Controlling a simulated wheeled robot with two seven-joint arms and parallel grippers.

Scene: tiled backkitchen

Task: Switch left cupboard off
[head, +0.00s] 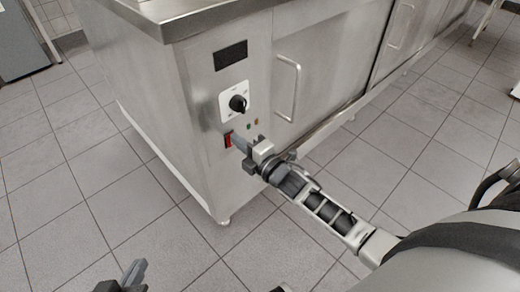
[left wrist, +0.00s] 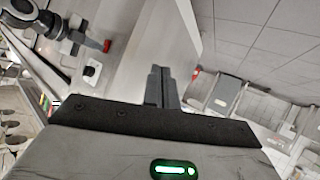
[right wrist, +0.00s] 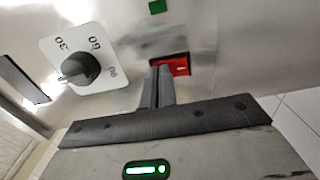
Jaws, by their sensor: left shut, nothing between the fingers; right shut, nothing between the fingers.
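The steel cupboard (head: 190,100) has a small red switch (head: 228,140) low on its front panel. My right gripper (head: 237,143) is shut and empty, with its tips right at the switch. In the right wrist view the closed fingertips (right wrist: 161,70) overlap the left part of the red switch (right wrist: 181,66); I cannot tell whether they touch it. The switch's on or off position is unclear. My left gripper (head: 134,272) is low at the bottom left of the head view. Its closed fingers show in the left wrist view (left wrist: 161,74), away from the switch (left wrist: 107,46).
A black dial (head: 238,103) on a white plate and a dark display (head: 230,56) sit above the switch. A vertical handle (head: 288,88) is on the door to the right. Tiled floor (head: 70,180) is clear in front and to the left.

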